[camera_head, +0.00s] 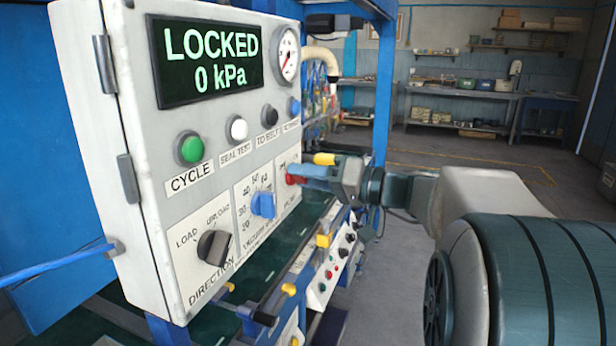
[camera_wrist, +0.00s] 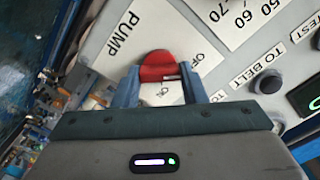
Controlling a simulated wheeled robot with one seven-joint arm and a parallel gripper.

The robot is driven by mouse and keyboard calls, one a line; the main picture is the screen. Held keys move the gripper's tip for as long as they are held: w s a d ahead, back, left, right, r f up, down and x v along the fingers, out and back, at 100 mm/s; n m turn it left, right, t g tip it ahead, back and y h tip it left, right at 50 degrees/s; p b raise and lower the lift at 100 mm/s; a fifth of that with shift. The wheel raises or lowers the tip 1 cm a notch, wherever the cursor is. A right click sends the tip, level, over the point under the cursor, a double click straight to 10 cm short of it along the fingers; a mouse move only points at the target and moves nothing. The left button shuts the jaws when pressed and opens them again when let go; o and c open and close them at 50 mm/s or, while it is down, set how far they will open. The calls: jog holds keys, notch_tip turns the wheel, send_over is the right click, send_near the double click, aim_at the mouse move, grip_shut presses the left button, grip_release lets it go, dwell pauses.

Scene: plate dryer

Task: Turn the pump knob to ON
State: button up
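The red pump knob (camera_wrist: 158,67) sits on a white plate marked PUMP (camera_wrist: 124,33) in the wrist view. In the head view my gripper (camera_head: 304,176) reaches the right end of the control panel (camera_head: 90,160), and the red knob (camera_head: 291,179) is partly hidden behind the fingers.
On the panel, a blue vacuum knob (camera_head: 263,205) and a black direction knob (camera_head: 214,247) are to the left. Buttons, including green CYCLE (camera_head: 191,149), sit above. The display (camera_head: 205,58) reads LOCKED, 0 kPa. A yellow-tipped part (camera_head: 324,159) is close to my fingers.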

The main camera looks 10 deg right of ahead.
jog(key=shift+m, duration=0.3)
jog(key=shift+f+m+p, duration=0.15)
jog(key=shift+m+p, duration=2.85)
jog(key=shift+m, duration=5.6)
jog(key=shift+f, duration=0.1)
jog(key=o, duration=1)
jog(key=shift+d, duration=0.1)
jog(key=b+v, duration=0.1)
jog(key=v, duration=1.2)
jog(key=shift+s+d, duration=0.3)
